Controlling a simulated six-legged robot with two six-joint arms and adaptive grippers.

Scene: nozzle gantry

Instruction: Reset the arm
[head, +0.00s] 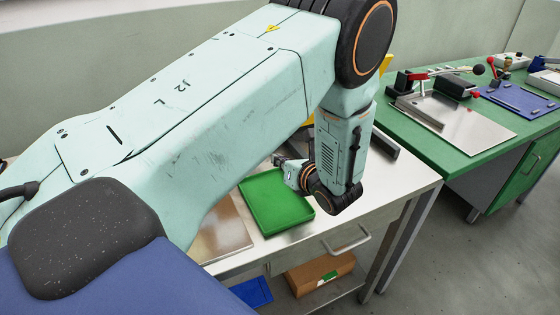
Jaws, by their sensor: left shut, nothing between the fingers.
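My left arm comes in from the left and fills much of the head view, its elbow high at the top and its forearm hanging down. My left gripper (283,160) shows small and partly hidden at the end of the wrist, above the far part of a green tray (272,213). Its fingers are shut with nothing seen between them. My right gripper is not in view.
The tray lies on a metal table (405,171) with a drawer handle (347,241). A cardboard box (318,275) and a blue bin (254,291) are below. A green bench (445,150) with a metal plate (455,121) and a blue mat (520,100) stands at right.

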